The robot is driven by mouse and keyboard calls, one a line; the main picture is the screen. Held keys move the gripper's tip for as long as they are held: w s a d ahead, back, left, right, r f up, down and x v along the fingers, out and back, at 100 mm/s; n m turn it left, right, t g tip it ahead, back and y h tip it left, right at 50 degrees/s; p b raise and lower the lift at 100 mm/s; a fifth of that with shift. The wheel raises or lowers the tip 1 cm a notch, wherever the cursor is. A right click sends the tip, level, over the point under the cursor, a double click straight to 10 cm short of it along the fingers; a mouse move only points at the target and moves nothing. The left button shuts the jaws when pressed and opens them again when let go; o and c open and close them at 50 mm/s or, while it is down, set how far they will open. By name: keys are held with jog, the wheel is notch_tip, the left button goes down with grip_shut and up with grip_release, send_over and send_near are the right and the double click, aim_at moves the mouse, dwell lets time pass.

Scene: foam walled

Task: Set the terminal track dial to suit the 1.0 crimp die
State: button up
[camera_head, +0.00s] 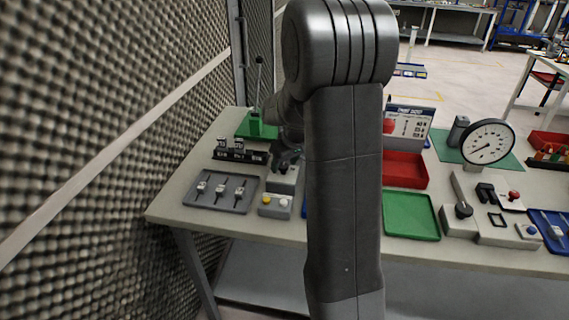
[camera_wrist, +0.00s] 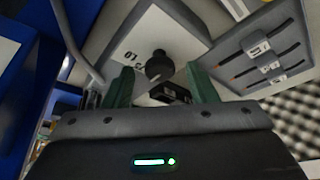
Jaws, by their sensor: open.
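A dark round dial knob (camera_wrist: 158,66) stands on a pale panel in the wrist view, between and beyond my gripper's fingertips. Printed figures that look like "10" lie left of the knob; other marks are partly hidden. My gripper (camera_wrist: 160,86) is open, with two green fingers apart and nothing held. In the head view my gripper (camera_head: 287,156) hangs over the small grey dial box (camera_head: 284,182) and hides its knob. Black blocks with white labels (camera_head: 240,150), perhaps the crimp dies, stand behind left; their labels are too small to read.
A grey tray with three labelled pieces (camera_head: 222,191) lies left. A box with yellow and white buttons (camera_head: 275,206) stands in front. A green lever press (camera_head: 256,126) stands behind. A foam wall (camera_head: 110,130) closes the left side. A green tray (camera_head: 411,216) lies right.

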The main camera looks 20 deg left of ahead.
jog(key=shift+w+a+f, duration=0.15)
jog(key=shift+f, duration=0.35)
jog(key=c, duration=1)
